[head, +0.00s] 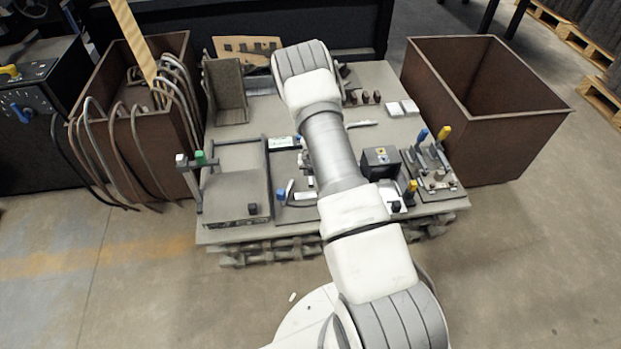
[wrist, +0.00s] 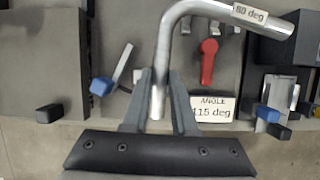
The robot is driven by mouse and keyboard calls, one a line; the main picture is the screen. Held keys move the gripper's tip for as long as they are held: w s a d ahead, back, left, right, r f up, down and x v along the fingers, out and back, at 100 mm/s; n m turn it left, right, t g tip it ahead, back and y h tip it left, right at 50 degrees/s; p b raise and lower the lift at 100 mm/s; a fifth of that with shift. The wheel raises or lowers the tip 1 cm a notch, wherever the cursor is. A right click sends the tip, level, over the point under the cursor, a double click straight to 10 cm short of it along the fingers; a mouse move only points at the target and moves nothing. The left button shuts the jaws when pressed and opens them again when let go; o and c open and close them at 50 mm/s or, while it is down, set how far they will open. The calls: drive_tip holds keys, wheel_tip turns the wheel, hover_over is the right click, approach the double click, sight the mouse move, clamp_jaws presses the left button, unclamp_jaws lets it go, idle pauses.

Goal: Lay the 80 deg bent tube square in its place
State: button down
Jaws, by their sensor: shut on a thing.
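The 80 deg bent tube (wrist: 164,50) is a shiny metal tube in the wrist view. It runs up from between the fingers, bends, and goes right to an end with a white "80 deg" tag (wrist: 249,14). My gripper (wrist: 157,78) is shut on its straight lower leg. The tube is over a grey fixture plate with a red lever (wrist: 208,62) and a white card (wrist: 212,108) reading "ANGLE 115 deg". I cannot tell whether the tube touches the plate. In the head view my arm hides the gripper and the tube.
The bench (head: 225,236) carries several fixtures. A blue-handled lever (wrist: 101,86) stands left of the fingers. A dark block fixture (head: 381,161) is right of my arm. A brown bin with bent tubes (head: 113,92) stands left; an empty-looking brown bin (head: 490,120) stands right.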

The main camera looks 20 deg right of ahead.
drive_tip(key=shift+w+d+f+n+y, duration=0.1)
drive_tip(key=shift+d+f+n+y, duration=0.1)
drive_tip(key=shift+f+n, duration=0.15)
drive_tip(key=shift+w+d+f+n+y, duration=0.1)
drive_tip(key=shift+f+n+y, duration=0.15)
drive_tip(key=shift+n, duration=0.2)
drive_tip(key=shift+a+f+n+b, duration=0.1)
drive_tip(key=shift+f+n+b, duration=0.05)
drive_tip(key=shift+n+b, duration=0.25)
drive_tip(key=shift+w, duration=0.1)
drive_tip(key=shift+r+p, duration=0.25)
drive_tip(key=shift+p, duration=0.65)
drive_tip(key=y+p, duration=0.1)
drive_tip(key=p, duration=0.3)
drive_tip(key=shift+r, duration=0.15)
wheel_tip(320, 180, down, 6)
drive_tip(key=b, duration=0.5)
drive_tip(key=shift+r, duration=0.15)
drive_tip(key=shift+b, duration=0.65)
drive_tip(key=shift+f+b, duration=1.55)
drive_tip(key=shift+b, duration=0.15)
